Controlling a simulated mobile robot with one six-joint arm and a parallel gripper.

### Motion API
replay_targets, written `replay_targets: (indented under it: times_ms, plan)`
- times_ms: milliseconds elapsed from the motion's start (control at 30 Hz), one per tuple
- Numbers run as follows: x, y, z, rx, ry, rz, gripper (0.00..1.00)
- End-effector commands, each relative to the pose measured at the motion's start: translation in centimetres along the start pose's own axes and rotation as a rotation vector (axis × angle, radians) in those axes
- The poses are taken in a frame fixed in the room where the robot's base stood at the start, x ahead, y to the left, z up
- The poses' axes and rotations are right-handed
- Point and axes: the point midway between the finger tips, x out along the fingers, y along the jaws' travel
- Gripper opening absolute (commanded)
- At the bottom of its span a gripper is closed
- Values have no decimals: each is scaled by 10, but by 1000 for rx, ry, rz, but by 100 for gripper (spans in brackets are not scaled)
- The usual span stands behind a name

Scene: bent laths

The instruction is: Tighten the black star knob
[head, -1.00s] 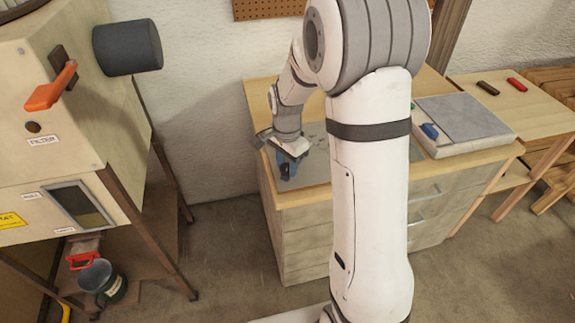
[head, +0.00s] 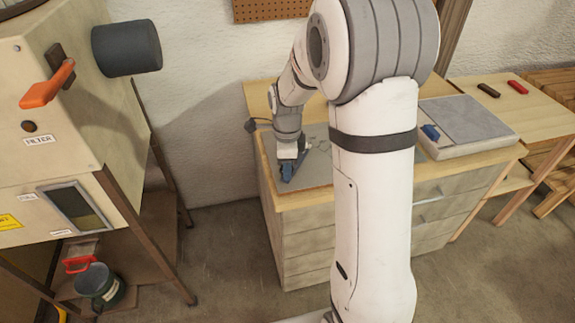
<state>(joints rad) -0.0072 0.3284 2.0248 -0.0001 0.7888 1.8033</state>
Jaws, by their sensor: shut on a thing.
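My gripper (head: 287,172) points down at the left part of the workbench top, over a grey plate (head: 318,182). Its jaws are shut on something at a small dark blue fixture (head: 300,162). The black star knob cannot be made out as a separate shape. The jaws and wrist cover the spot where they grip, so it seems to be the knob between them. How far the knob is turned cannot be seen.
A board with a grey top (head: 465,120) and a blue item (head: 430,131) lie on the bench's right side. A machine with an orange lever (head: 45,87) and a dark cylinder (head: 127,47) stands at left. A side table (head: 505,105) is at right.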

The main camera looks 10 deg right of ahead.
Motion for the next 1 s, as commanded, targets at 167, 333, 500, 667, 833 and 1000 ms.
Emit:
replay_targets:
  times_ms: [167,333,500,667,833,1000]
  plan:
    - [-1,-1,0,30,-1,-2,11]
    - [-1,-1,0,37,-1,-2,11]
    - [-1,-1,0,37,-1,-3,11]
    - [-1,-1,0,37,-1,-3,40]
    - [-1,0,0,37,-1,-2,54]
    - [0,0,0,37,0,-1,56]
